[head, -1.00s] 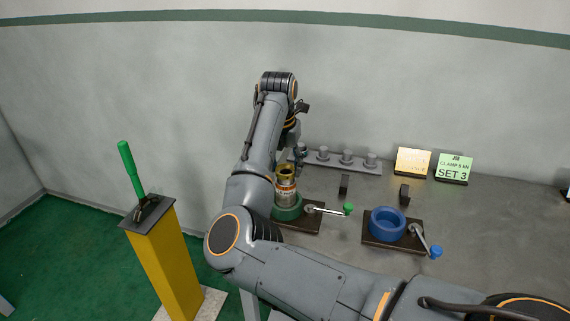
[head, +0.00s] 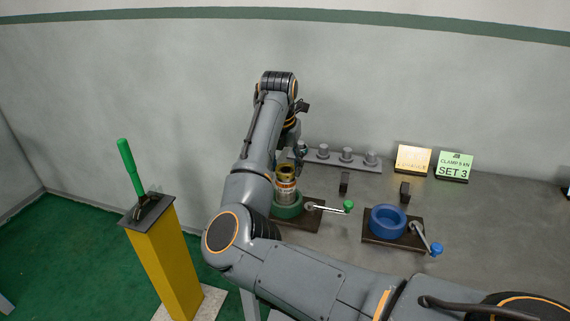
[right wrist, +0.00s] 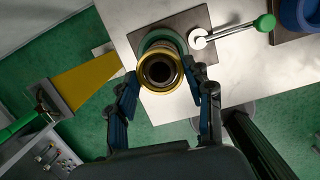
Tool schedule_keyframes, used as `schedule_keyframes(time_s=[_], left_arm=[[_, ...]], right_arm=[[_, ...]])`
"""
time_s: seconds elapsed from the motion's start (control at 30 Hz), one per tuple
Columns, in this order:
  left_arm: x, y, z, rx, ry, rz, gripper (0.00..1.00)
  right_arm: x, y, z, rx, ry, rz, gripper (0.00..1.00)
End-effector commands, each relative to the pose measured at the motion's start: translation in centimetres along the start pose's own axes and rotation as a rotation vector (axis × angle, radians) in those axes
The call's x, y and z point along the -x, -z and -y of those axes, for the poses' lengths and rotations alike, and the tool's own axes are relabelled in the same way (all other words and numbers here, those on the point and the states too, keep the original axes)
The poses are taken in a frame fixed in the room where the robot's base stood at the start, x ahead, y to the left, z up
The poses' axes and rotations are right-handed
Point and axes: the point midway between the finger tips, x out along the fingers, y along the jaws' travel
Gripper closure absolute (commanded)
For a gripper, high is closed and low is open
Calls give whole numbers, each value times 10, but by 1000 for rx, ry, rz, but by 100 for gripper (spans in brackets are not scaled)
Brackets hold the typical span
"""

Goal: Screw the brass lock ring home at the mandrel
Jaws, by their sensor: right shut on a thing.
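The brass lock ring (right wrist: 160,91) sits around the dark hollow top of the mandrel (right wrist: 160,69) in the right wrist view. The mandrel (head: 285,192) stands upright in the green vise (head: 287,211) in the head view, with the ring (head: 286,177) near its top. My right gripper (right wrist: 160,72) has one finger on each side of the ring and is shut on it. In the head view my right arm hides much of that gripper. How far down the thread the ring sits cannot be told. My left gripper is not in view.
A blue vise (head: 388,221) with a blue-knobbed handle stands to the right. The green vise's handle (head: 330,208) sticks out rightward. A grey rack with several pegs (head: 346,155) and two signs (head: 453,165) stand behind. A yellow pedestal (head: 163,262) with a green lever is at left.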

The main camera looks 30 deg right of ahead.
Motion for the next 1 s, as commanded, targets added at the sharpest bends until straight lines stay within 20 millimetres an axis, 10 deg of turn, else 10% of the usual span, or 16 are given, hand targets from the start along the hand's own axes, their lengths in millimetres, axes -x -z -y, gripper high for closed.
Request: schedule_keyframes(time_s=[0.47, 0.5, 0.6, 1.0], left_arm=[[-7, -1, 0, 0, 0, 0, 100], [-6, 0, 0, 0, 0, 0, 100], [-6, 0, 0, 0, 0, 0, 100], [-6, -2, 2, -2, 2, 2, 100]], right_arm=[[-9, 2, 0, 0, 0, 1, 79], [-8, 2, 0, 0, 0, 1, 40], [-8, 2, 0, 0, 0, 1, 22], [-3, 1, 0, 0, -1, 1, 22]])
